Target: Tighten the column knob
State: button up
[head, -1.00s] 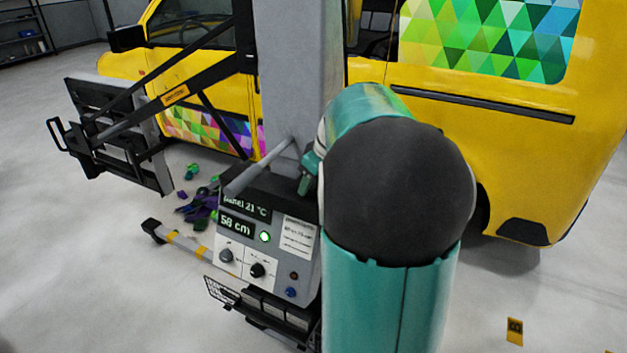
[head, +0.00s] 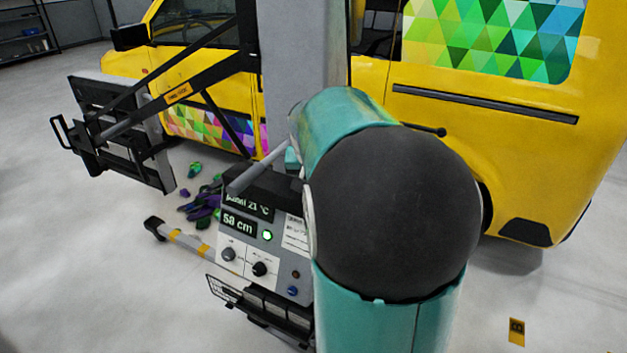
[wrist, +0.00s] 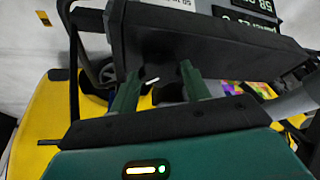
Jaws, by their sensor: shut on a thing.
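My gripper's two green fingers show in the wrist view (wrist: 160,80), spread a little apart with their tips up against the dark control box. They are shut on a dark, rounded thing (wrist: 170,92) between them, which fits the column knob, but its outline is hard to make out there. The grey column (head: 303,50) rises behind the control box (head: 262,180) in the head view. My own arm hides the gripper and the knob in that view.
The control box front shows "58 cm", a green light and two dials (head: 260,268). A grey bar (head: 256,168) sticks out above it. Gloves (head: 202,203) lie on the floor.

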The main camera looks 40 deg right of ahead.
jog(key=m+g, duration=0.1)
jog(key=m, duration=0.1)
jog(key=m+g, duration=0.1)
jog(key=m, duration=0.2)
jog(key=shift+w+a+m+h, duration=0.2)
jog(key=shift+m+h, duration=0.1)
jog(key=shift+h, duration=0.1)
jog(key=shift+w+m+g, duration=0.15)
jog(key=shift+m+g, duration=0.55)
jog(key=shift+m, duration=1.2)
jog(key=o, duration=1)
jog(key=v, duration=1.3)
jog(key=shift+a+r, duration=0.25)
jog(key=shift+r, duration=0.1)
